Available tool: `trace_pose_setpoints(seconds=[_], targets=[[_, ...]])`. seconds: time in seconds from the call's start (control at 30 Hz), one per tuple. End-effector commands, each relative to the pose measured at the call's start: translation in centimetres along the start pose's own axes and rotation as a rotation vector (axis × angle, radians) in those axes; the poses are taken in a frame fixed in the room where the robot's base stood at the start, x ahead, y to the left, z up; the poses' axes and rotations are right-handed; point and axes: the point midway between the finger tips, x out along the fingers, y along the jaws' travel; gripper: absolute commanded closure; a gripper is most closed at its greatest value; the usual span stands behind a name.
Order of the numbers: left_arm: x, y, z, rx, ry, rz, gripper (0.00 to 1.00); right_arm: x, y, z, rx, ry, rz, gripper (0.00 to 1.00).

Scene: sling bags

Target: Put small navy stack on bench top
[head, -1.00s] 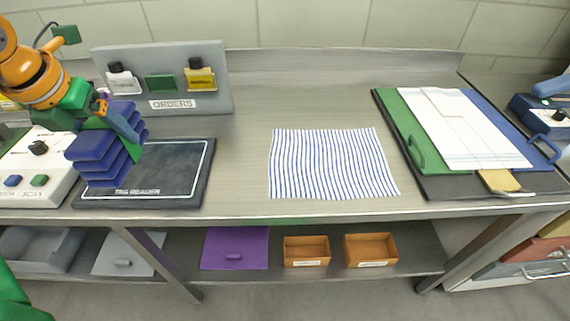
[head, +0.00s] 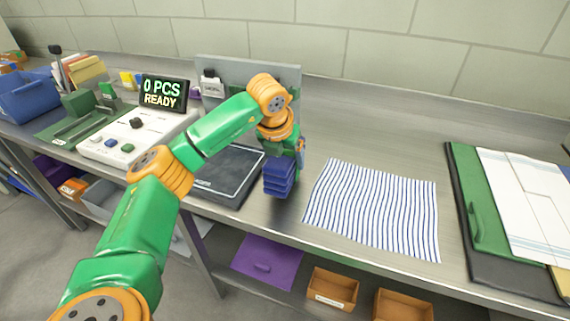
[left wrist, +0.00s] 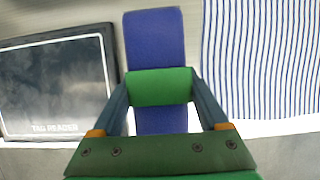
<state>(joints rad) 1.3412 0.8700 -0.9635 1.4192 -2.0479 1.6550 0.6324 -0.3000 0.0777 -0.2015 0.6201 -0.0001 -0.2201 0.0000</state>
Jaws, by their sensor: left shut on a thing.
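The small navy stack (head: 279,177) is several navy layers, held by my left gripper (head: 296,150) between the tag reader and the striped cloth. In the left wrist view the navy stack (left wrist: 156,38) lies between the two fingers of my left gripper (left wrist: 160,100), with a green piece across it. The gripper is shut on the stack. I cannot tell whether its underside touches the bench top (head: 345,125) or hangs just above it. My right gripper is not in view.
The dark tag reader (head: 226,174) is left of the stack and the striped cloth (head: 375,208) is right of it. A scale reading "0 PCS READY" (head: 163,93) stands at left. A green folder (head: 478,205) lies at right. Bare bench shows behind the cloth.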

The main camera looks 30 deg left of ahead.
Motion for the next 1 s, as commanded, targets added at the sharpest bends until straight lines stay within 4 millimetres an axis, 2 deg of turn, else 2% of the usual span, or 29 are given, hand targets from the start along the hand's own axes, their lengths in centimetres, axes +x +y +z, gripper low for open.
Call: trace_pose_setpoints(seconds=[0.03, 0.17, 0.5, 0.53, 0.6, 0.83, 0.93, 1.0], targets=[[0.7, 0.1, -0.5, 0.001, 0.007, 0.002, 1.00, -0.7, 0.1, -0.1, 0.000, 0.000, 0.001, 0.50], [2.3, 0.1, -1.1, 0.000, 0.003, 0.002, 1.00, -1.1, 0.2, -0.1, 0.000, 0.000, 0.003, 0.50], [2.9, 0.1, -1.3, 0.000, 0.000, 0.000, 1.00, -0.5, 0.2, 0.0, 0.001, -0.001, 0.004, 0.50], [2.8, 0.1, -1.3, 0.000, 0.001, 0.000, 0.15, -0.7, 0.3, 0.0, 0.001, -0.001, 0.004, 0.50], [2.8, 0.1, -1.3, 0.000, 0.001, 0.000, 0.00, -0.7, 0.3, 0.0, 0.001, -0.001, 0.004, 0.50], [2.5, 0.1, -1.2, 0.000, 0.001, 0.000, 0.00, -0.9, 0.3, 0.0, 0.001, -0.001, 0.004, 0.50], [1.7, 0.1, -1.1, 0.000, -0.001, -0.002, 0.00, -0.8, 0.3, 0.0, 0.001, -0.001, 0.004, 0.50], [0.3, 0.1, -1.1, 0.000, -0.003, -0.001, 0.00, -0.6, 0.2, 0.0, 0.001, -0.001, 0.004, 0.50]])
